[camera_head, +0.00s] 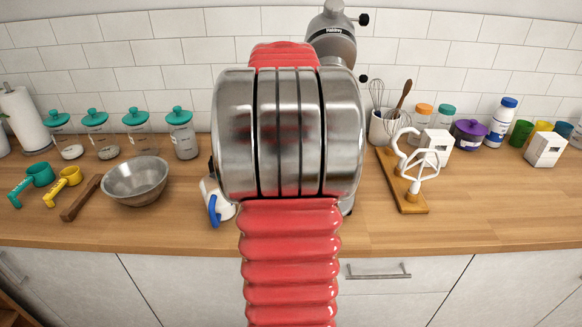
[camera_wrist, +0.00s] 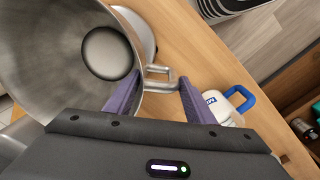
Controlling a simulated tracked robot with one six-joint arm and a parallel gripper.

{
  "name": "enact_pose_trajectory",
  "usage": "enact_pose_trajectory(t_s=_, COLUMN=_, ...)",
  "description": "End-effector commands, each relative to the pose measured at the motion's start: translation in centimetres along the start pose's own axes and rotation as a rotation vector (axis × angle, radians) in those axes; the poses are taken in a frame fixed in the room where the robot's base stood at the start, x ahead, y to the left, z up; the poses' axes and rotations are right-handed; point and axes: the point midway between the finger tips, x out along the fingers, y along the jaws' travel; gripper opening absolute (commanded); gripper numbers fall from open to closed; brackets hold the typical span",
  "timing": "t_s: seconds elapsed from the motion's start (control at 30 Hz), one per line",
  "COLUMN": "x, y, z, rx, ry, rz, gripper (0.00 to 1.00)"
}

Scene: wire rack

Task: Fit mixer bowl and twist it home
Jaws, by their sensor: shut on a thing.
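The steel mixer bowl (camera_wrist: 50,55) fills the left of the wrist view, with its open inside facing the camera. Its bent metal handle (camera_wrist: 158,86) lies between the purple fingers of my gripper (camera_wrist: 159,77), which is shut on it. In the head view my own red arm and its steel joint hide the bowl and gripper. The grey mixer (camera_head: 333,38) stands behind my arm; only its head top and part of its right side show. Its bowl seat is hidden, so I cannot tell whether the bowl touches it.
A white item with a blue handle (camera_head: 215,201) stands close left of my arm; it also shows in the wrist view (camera_wrist: 228,107). A smaller steel bowl (camera_head: 137,180) sits left. A board with white beaters (camera_head: 409,185) lies right. Jars line the wall. The front right counter is clear.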

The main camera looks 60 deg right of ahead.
Motion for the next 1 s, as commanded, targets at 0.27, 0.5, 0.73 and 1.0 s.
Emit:
enact_pose_trajectory(t_s=0.27, x=0.1, y=-0.1, z=-0.5, rx=0.046, ry=-0.005, rz=-0.003, gripper=0.6)
enact_pose_trajectory(t_s=0.5, x=0.1, y=0.0, z=-0.5, rx=0.044, ry=-0.004, rz=-0.002, gripper=0.71)
enact_pose_trajectory(t_s=0.73, x=0.0, y=-0.1, z=-0.5, rx=0.044, ry=-0.005, rz=-0.003, gripper=0.71)
enact_pose_trajectory(t_s=1.0, x=-2.6, y=0.0, z=-0.6, rx=0.043, ry=-0.001, rz=0.0, gripper=0.71)
